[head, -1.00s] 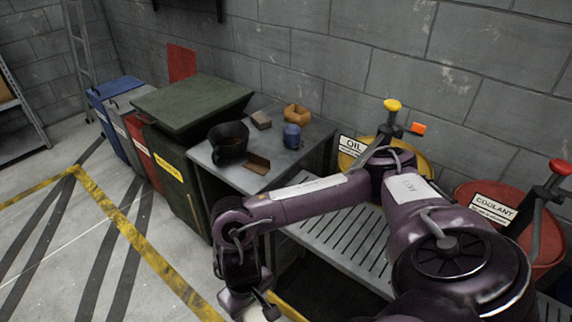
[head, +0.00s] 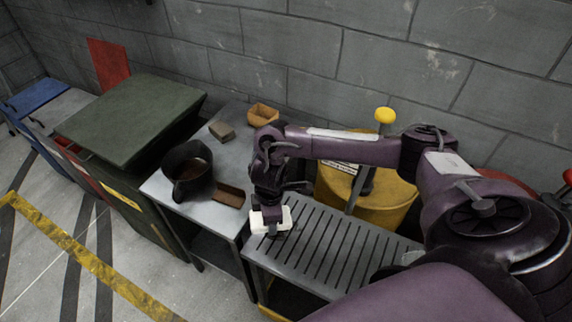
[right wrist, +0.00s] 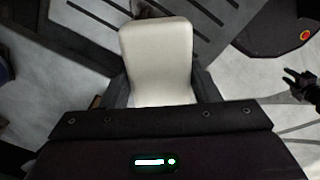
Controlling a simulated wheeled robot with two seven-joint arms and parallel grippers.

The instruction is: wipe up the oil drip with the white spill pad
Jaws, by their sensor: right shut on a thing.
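My right gripper (head: 271,212) is shut on the white spill pad (head: 257,222), over the left end of the slotted metal bench (head: 335,250). In the right wrist view the pad (right wrist: 156,60) sits between the two dark fingers, with slotted metal behind it. I cannot tell whether the pad touches the surface. No oil drip shows clearly; a small brownish patch (right wrist: 146,9) shows past the pad's far edge in the right wrist view, and I cannot tell what it is. A small dark claw, seemingly my left gripper (right wrist: 298,76), is at that view's right edge, its opening unclear.
A side table (head: 211,211) left of the bench holds a dark jug (head: 188,170), a brown flat piece (head: 229,195), a grey block (head: 222,131) and an orange-brown tray (head: 263,114). A yellow drum (head: 385,205) stands behind the bench. Green bin (head: 130,120) at left.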

